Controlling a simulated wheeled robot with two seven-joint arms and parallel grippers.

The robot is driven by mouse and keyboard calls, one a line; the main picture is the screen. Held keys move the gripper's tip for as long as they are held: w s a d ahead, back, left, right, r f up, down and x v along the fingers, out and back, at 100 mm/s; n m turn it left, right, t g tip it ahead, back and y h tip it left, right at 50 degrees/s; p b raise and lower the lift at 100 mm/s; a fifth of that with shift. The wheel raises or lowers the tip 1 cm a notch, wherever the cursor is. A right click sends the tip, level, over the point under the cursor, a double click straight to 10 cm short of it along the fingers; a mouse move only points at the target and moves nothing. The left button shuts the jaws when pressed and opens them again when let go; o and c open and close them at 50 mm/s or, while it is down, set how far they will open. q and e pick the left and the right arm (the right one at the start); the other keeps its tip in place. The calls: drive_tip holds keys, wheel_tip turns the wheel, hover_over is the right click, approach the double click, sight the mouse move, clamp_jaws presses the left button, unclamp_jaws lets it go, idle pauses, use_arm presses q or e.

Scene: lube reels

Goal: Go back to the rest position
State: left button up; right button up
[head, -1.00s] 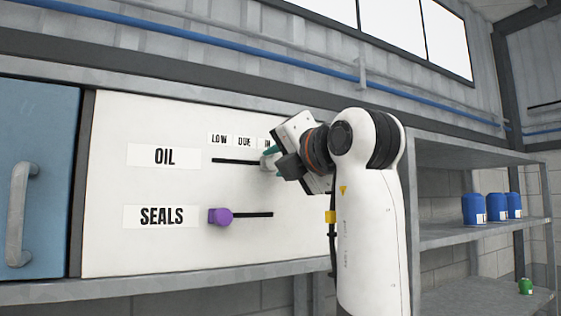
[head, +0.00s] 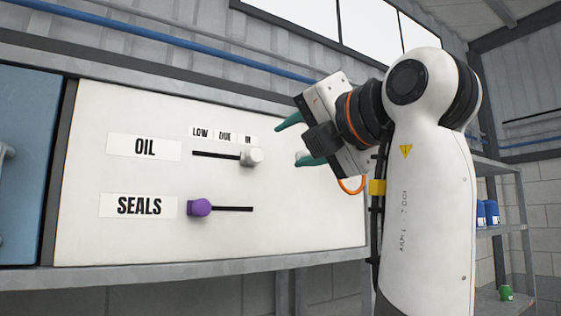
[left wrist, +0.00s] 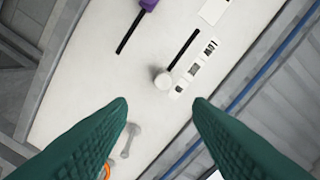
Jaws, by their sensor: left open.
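My left gripper (head: 290,144) is open and empty, its teal fingers apart in front of the white panel (head: 90,180). It is right of the white OIL knob (head: 252,157) and clear of it. That knob is at the right end of its black slot, under the IN label (head: 247,139). The purple SEALS knob (head: 199,207) is at the left end of its slot. In the left wrist view, the two teal fingertips (left wrist: 160,103) are spread, with the white knob (left wrist: 162,80) beyond them and the purple knob (left wrist: 149,4) at the top edge. My right gripper is not in view.
A blue door (head: 30,170) is left of the panel. Right of my arm, a metal shelf holds blue containers (head: 487,213) and a green one (head: 505,293).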

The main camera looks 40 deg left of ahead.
use_arm(q)
drive_tip(key=shift+s+d, duration=0.3)
drive_tip(key=shift+d, duration=0.3)
drive_tip(key=shift+w, duration=0.1)
